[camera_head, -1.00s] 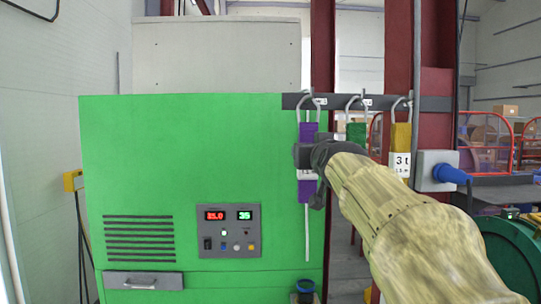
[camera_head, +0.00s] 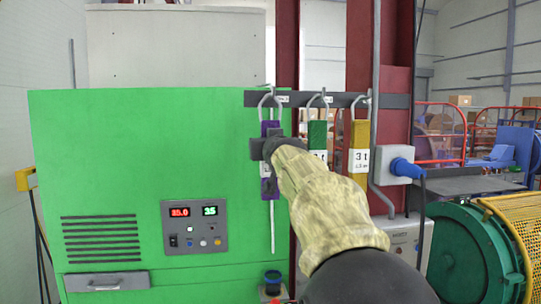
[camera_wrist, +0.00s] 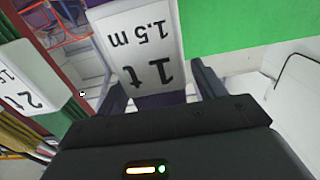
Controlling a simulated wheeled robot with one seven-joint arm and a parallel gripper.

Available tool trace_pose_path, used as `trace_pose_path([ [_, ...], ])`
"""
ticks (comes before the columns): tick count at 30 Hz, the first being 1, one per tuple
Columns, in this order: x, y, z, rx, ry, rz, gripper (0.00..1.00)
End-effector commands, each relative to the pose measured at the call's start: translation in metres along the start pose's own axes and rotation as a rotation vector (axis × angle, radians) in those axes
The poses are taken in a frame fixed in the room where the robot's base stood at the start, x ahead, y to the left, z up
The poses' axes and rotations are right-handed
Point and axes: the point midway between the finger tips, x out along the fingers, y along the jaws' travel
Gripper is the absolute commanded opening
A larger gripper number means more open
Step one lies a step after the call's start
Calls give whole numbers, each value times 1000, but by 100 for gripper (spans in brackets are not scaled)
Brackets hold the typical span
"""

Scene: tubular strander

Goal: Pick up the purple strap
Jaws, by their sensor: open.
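The purple strap (camera_head: 268,188) hangs upright from the leftmost hook on the dark rail, in front of the green cabinet's right edge. My gripper (camera_head: 264,148) is at its middle and hides part of it in the head view. In the wrist view the strap's white label (camera_wrist: 142,40) reads "1 t 1.5 m" upside down. My gripper (camera_wrist: 158,88) is open there, with one finger on each side of the strap below the label. I cannot tell whether the fingers touch it.
A green strap (camera_head: 317,135) and a yellow strap (camera_head: 359,138) hang close by on the right. The green cabinet (camera_head: 120,150) stands at left. A grey box with a blue plug (camera_head: 402,166) and a green machine (camera_head: 465,250) are at right.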

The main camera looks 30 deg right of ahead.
Motion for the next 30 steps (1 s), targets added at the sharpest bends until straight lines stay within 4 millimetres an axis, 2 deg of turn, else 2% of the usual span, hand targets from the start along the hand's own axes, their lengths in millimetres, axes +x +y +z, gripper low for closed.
trace_pose_path([
  [16,1,-1,0,0,0,-1,69],
  [25,1,0,0,0,0,-1,10],
  [30,0,0,-1,0,3,0,10],
])
